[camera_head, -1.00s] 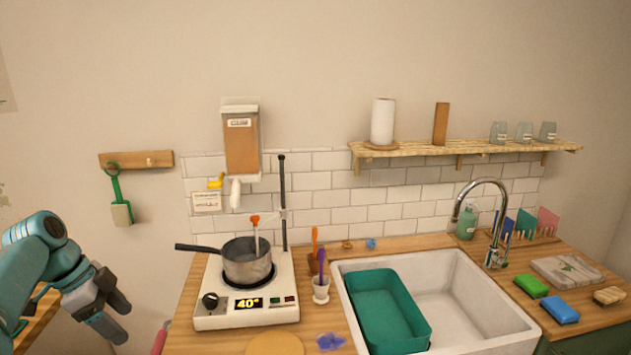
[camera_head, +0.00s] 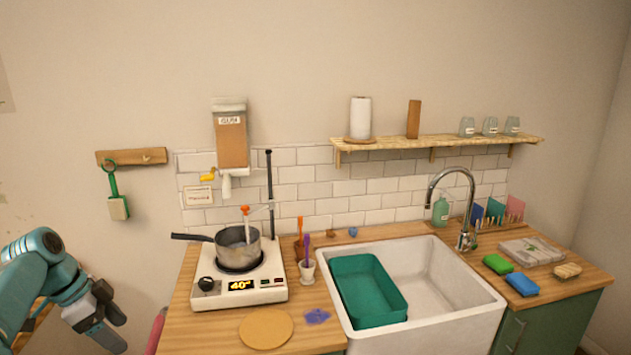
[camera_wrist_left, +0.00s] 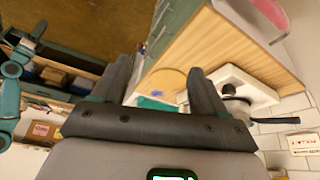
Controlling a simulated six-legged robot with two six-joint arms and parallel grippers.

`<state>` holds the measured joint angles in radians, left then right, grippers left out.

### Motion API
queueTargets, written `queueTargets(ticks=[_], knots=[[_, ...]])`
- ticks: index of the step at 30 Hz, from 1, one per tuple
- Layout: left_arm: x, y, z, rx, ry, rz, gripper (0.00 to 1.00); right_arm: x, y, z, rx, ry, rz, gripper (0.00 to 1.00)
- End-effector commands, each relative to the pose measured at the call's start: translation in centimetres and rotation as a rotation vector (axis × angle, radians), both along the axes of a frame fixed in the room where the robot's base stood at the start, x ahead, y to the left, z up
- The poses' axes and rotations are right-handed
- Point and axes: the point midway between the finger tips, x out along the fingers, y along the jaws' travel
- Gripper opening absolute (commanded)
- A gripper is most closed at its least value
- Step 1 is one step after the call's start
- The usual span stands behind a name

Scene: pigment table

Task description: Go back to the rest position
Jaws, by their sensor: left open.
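My left gripper (camera_head: 112,330) is at the lower left of the head view, left of the counter and clear of it. It is empty. In the left wrist view its two dark fingers (camera_wrist_left: 160,88) stand apart, with nothing between them but the counter beyond. My right gripper does not show clearly in any view.
A hot plate (camera_head: 240,290) reading 40° carries a saucepan (camera_head: 238,250) whose handle points left. A round board (camera_head: 266,328) lies in front. A sink (camera_head: 440,280) holds a green basin (camera_head: 368,290). A green scoop (camera_head: 117,207) hangs on the wall.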

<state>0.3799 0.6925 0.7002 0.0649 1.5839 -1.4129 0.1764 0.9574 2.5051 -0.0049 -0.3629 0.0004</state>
Motion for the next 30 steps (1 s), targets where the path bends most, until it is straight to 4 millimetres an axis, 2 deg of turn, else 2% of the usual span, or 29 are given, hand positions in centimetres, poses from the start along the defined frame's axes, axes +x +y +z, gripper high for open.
queueTargets(ticks=[6,11,14,16,18,20,21,23,24,27,30], knots=[[2.0,-2.8,-6.4,-0.026,0.065,0.12,0.72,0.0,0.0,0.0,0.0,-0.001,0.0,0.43],[2.4,-5.8,-12.1,-0.045,0.123,0.231,0.72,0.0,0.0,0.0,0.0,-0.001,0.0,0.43],[1.8,-8.5,-16.8,-0.056,0.173,0.321,0.72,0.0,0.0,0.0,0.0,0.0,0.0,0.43],[0.6,-11.1,-20.8,-0.066,0.217,0.4,0.72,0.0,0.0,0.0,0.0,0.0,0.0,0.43],[-1.7,-14.3,-25.1,-0.073,0.266,0.495,0.72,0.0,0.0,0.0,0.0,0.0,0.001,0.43],[-4.3,-17.1,-28.5,-0.081,0.308,0.581,0.72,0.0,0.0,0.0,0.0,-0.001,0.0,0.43],[-6.4,-18.8,-30.4,-0.085,0.334,0.64,0.72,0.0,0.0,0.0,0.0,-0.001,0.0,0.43],[-9.9,-21.4,-32.9,-0.092,0.374,0.725,0.72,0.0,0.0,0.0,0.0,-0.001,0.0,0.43],[-12.4,-22.8,-34.1,-0.097,0.399,0.779,0.72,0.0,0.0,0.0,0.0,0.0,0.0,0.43],[-18.3,-25.7,-35.8,-0.108,0.452,0.903,0.72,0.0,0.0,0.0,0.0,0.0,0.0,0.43],[-22.9,-27.4,-36.2,-0.118,0.491,0.997,0.72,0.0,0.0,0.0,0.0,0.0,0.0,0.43]])
